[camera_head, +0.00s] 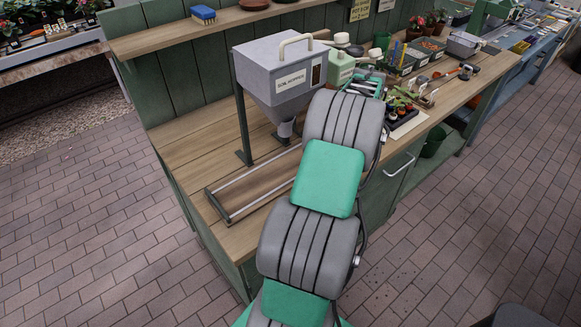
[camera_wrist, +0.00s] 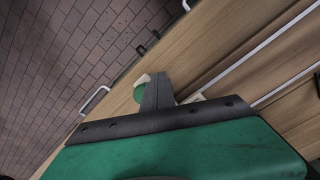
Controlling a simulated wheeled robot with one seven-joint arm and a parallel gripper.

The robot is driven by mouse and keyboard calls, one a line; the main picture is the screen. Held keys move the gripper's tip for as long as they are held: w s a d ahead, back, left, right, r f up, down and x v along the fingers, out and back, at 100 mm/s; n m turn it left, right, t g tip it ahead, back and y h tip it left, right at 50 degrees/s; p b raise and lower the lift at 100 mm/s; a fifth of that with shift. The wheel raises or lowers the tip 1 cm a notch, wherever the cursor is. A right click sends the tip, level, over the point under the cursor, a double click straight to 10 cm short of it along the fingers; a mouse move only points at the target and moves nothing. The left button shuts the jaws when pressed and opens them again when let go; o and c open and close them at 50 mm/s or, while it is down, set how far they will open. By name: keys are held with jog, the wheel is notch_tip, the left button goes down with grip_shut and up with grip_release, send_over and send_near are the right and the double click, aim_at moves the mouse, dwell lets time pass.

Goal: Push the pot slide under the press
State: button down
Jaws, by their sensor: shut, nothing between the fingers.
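A metal rail track (camera_head: 217,207) lies along the bench, running from its left end under the soil hopper (camera_head: 283,78) and behind my arm. Two pale rails (camera_wrist: 243,62) also show in the wrist view. A green device with a cream knob (camera_head: 341,68), possibly the press, stands right of the hopper. I cannot make out the pot slide for certain. My gripper (camera_wrist: 158,90) is shut and empty in the wrist view, over the bench near its edge. A small green and cream piece (camera_wrist: 140,92) shows beside the fingertips; whether they touch is unclear. My arm hides the track's right part.
The wooden bench (camera_head: 185,143) is clear at the left. A dark tray of seedlings (camera_head: 402,107), small tools and labelled bins (camera_head: 408,63) fill the bench to the right. A drawer handle (camera_head: 399,166) sticks out at the bench front. Brick floor surrounds the bench.

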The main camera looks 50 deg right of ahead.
jog(key=shift+w+a+r+p, duration=0.1)
jog(key=shift+a+r+p, duration=0.3)
jog(key=shift+r, duration=0.45)
jog(key=shift+w+a+r+p, duration=0.1)
jog(key=shift+a+r+p, duration=0.1)
jog(key=shift+r+p, duration=0.5)
jog(key=shift+a+r+p, duration=0.3)
jog(key=shift+r, duration=0.65)
